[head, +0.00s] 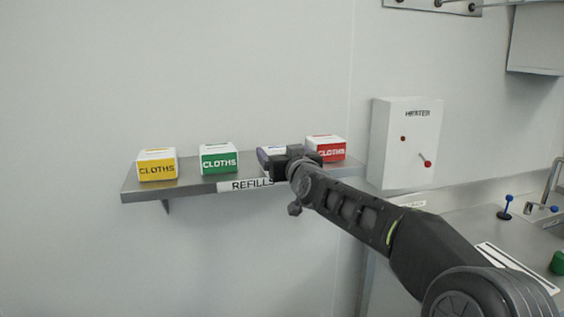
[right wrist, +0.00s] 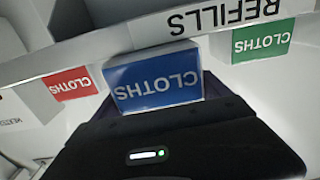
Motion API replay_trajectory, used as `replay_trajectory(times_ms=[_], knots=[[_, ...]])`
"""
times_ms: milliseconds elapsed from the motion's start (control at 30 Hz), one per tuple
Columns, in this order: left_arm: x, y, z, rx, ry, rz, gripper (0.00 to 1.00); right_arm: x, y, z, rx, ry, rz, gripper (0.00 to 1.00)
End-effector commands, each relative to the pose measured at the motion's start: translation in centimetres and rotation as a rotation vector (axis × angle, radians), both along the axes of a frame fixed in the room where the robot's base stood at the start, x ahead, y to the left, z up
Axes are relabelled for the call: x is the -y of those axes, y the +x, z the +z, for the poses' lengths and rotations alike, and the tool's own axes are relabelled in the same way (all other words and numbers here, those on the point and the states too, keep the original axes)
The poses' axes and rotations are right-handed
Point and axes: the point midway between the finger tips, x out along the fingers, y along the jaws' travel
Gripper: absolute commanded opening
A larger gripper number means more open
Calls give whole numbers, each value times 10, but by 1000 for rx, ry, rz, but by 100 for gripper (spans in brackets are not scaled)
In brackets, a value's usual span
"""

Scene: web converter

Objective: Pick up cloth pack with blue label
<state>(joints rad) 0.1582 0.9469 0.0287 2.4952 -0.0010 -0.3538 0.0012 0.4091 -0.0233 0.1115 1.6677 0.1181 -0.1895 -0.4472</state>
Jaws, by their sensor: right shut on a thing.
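The cloth pack with the blue label (right wrist: 155,85) shows large in the right wrist view, upside down there, straight in front of my right gripper. In the head view my right gripper (head: 268,160) is at the shelf between the green-label and red-label packs. It hides most of the blue-label pack, and only a bit of its white top (head: 272,150) shows. My right gripper is shut on the blue-label pack. I cannot tell whether the pack is lifted off the shelf. My left gripper is in neither view.
A metal shelf (head: 128,187) marked REFILLS also holds a yellow-label pack (head: 157,169), a green-label pack (head: 219,161) and a red-label pack (head: 331,154). A white heater box (head: 407,150) is on the wall to the right. A counter with a tap lies at lower right.

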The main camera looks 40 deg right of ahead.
Motion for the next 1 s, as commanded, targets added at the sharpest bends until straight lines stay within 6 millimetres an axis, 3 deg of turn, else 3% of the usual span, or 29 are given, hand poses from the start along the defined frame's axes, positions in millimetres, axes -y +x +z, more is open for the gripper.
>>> replay_trajectory(times_ms=[300, 567, 767, 1000], knots=[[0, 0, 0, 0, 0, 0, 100, 0, 0, 1, 2, -2, 0, 31], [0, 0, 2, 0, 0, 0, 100, 0, 0, 5, 2, -2, 0, 31], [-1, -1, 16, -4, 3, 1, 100, 0, 0, 31, 5, -2, 0, 31], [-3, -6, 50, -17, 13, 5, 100, 0, 0, 80, 4, 0, -1, 31]])
